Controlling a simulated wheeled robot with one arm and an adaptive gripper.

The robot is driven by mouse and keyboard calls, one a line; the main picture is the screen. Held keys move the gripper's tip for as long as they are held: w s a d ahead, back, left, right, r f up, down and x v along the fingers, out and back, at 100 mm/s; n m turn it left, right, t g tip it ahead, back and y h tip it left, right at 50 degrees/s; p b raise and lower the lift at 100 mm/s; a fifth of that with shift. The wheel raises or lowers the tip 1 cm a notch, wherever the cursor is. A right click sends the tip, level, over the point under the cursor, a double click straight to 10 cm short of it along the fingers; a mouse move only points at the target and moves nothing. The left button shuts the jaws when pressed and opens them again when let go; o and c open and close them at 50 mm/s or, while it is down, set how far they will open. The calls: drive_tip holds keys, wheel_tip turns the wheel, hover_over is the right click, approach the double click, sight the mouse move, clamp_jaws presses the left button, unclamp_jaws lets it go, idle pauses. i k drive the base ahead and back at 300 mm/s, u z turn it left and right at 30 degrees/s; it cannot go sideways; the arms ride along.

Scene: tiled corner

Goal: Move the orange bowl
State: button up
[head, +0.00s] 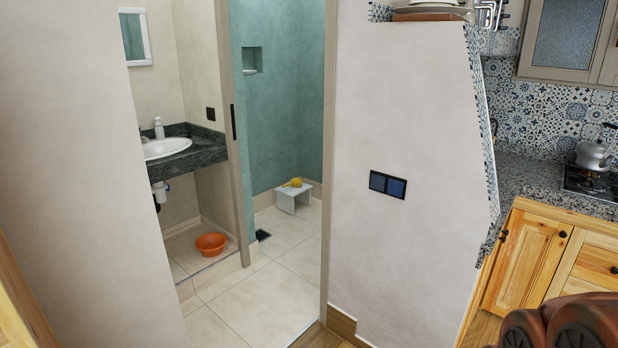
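The orange bowl (210,245) is in the head view, left of centre and low. It sits upright on a raised tiled ledge (184,251) below the washbasin, close to the ledge's front edge. Its rim and outer side show, and nothing blocks it from this view. It looks empty, but it is small in the picture. My gripper is not in view.
The bowl is beyond a doorway between a pale left wall (70,150) and a white right wall (400,120). A dark basin counter (190,160) overhangs it. A small stool (290,198) bears a yellow scoop (292,183). The tiled floor (255,300) is clear. A brown carved seat (570,322) is lower right.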

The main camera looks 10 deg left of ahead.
sight(211, 245)
drive_tip(key=u, duration=0.45)
drive_tip(key=i, duration=2.1)
drive_tip(key=u, duration=0.85)
drive_tip(key=i, duration=0.45)
drive_tip(key=u, duration=0.55)
drive_tip(key=i, duration=1.65)
drive_tip(key=u, duration=1.05)
drive_tip(key=i, duration=0.45)
drive_tip(key=u, duration=0.05)
